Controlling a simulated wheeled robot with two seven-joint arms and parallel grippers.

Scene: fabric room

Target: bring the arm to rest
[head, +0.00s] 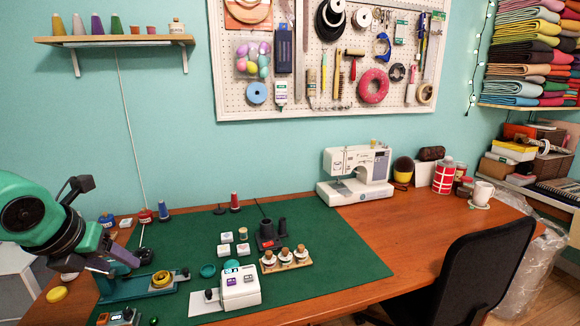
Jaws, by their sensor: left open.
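My left arm comes in from the left edge, with a green and dark housing. My left gripper (104,221) is at its end, above the left edge of the green mat (330,228). Its dark fingers are spread wide apart, one up and one low, and I see nothing held between them. The low finger shows in front of a teal device with a yellow ring (161,279); I cannot tell if they touch. My right gripper is not in view.
A white box device (240,288), a wooden holder with corked jars (286,260) and thread spools (163,211) stand on the mat. A sewing machine (357,176) is behind, right. A black chair (468,272) stands at the front right. The mat's right part is clear.

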